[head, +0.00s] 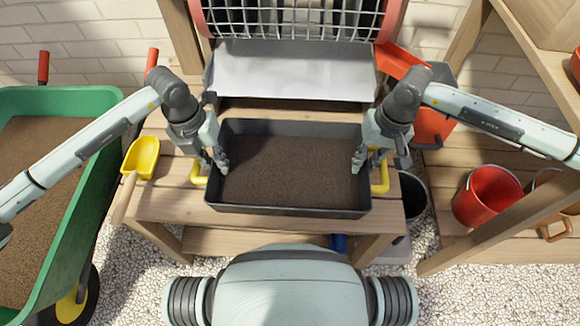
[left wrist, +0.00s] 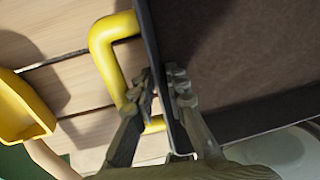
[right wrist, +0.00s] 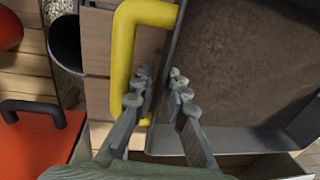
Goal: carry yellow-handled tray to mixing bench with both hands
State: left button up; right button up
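The dark tray (head: 290,211) is full of brown soil and looks level. It is at the wooden bench (head: 170,205) below the sieve; I cannot tell whether it touches the wood. Yellow handles stick out at its left (head: 198,177) and right (head: 381,180) ends. My left gripper (head: 214,161) is at the left end, its fingers either side of the tray wall (left wrist: 152,50) and close against it, beside the yellow handle (left wrist: 103,45). My right gripper (head: 366,160) does the same at the right wall (right wrist: 172,65), beside the other handle (right wrist: 124,45).
A yellow scoop (head: 141,158) lies on the bench left of the tray. A green wheelbarrow (head: 100,110) of soil stands left. A grey chute (head: 290,75) and wire sieve (head: 295,18) are behind. A red bucket (head: 487,195) stands right, near a wooden post (head: 500,218).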

pick_arm(q)
jog(key=shift+c, duration=0.6)
pick_arm(e)
jog(key=shift+c, duration=0.6)
pick_arm(q)
grip_shut()
pick_arm(e)
grip_shut()
pick_arm(q)
jog(key=shift+r, duration=0.15)
pick_arm(e)
jog(key=shift+w+r, duration=0.1)
jog(key=shift+r, duration=0.1)
